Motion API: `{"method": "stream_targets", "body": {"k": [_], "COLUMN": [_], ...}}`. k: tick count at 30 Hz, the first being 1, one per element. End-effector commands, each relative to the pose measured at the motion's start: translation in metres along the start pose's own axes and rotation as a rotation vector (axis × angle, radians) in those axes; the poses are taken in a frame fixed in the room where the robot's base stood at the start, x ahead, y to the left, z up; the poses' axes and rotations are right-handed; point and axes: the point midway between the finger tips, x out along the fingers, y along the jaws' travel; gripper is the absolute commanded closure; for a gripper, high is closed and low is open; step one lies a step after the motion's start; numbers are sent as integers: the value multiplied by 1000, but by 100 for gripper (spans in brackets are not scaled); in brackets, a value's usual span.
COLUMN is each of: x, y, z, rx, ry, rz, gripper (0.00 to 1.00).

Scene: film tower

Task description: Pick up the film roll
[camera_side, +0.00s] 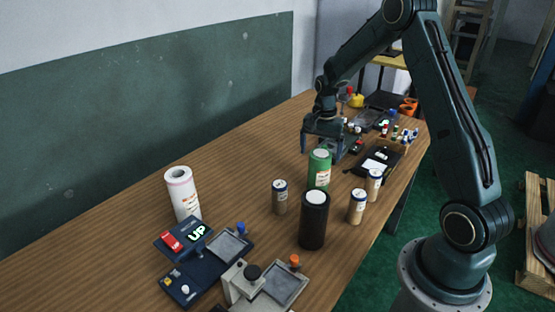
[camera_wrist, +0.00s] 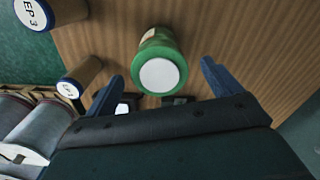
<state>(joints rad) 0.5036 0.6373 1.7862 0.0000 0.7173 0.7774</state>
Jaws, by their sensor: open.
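A green roll (camera_side: 320,172) with a pale round top and a label stands upright on the wooden table in the side view. In the wrist view the green roll (camera_wrist: 158,45) shows its white round end between my two blue fingers. My gripper (camera_side: 321,150) is open, pointing down close to the green roll's top. In the wrist view my gripper (camera_wrist: 161,70) has clear gaps to both sides of the roll and holds nothing. A white roll (camera_side: 182,195) and a black roll (camera_side: 314,222) also stand upright. Which roll the task means cannot be told.
Small canisters stand around the green roll: one at left (camera_side: 279,197), one at front right (camera_side: 357,206) and one at right (camera_side: 374,185). A control panel (camera_side: 188,262) marked UP sits at front left. The left back of the table is clear.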

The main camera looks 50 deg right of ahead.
Motion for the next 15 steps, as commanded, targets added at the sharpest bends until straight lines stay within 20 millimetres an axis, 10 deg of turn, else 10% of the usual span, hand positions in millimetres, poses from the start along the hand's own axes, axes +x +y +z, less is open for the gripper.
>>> {"method": "stream_targets", "body": {"k": [15], "x": [40], "y": [2], "z": [-2], "rx": [0], "ry": [-3], "rz": [3], "gripper": [10]}}
